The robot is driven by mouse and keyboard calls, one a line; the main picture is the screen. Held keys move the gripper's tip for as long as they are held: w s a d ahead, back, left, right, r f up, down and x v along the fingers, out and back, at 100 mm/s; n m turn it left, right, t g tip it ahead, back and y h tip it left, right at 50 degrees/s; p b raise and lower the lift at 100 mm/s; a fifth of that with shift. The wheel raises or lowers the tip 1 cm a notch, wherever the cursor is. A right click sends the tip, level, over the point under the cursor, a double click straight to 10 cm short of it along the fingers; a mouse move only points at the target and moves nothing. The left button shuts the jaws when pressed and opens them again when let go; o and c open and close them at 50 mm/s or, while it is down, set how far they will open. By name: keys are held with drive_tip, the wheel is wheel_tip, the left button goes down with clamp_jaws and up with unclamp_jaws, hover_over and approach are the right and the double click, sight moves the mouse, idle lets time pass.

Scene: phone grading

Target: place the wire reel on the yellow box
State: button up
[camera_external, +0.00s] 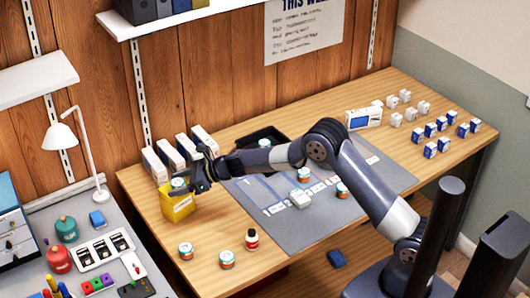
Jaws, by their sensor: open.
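The yellow box (178,207) stands near the left end of the wooden table. A wire reel (179,183), white and teal on top, shows at the top of the yellow box and appears to rest on it. My gripper (196,182) is open, with its dark fingers close to the right side of this reel. Whether a finger touches the reel is too small to tell. Similar reels stand on the table front, one at the left (186,251) and one beside it (227,260). More lie on the grey mat.
White cartons (170,155) stand close behind the yellow box. A dark tray (262,136) lies behind my arm. The grey mat (300,232) holds small items. Small boxes (430,130) line the right end. A lamp (62,137) stands left.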

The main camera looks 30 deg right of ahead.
drive_tip(key=shift+r, duration=0.1)
drive_tip(key=shift+d+r, duration=0.1)
drive_tip(key=b+v, duration=0.2)
drive_tip(key=v, duration=1)
drive_tip(key=p+x, duration=0.2)
drive_tip(key=x, duration=1)
drive_tip(key=shift+f, duration=0.2)
drive_tip(key=shift+r, duration=1.15)
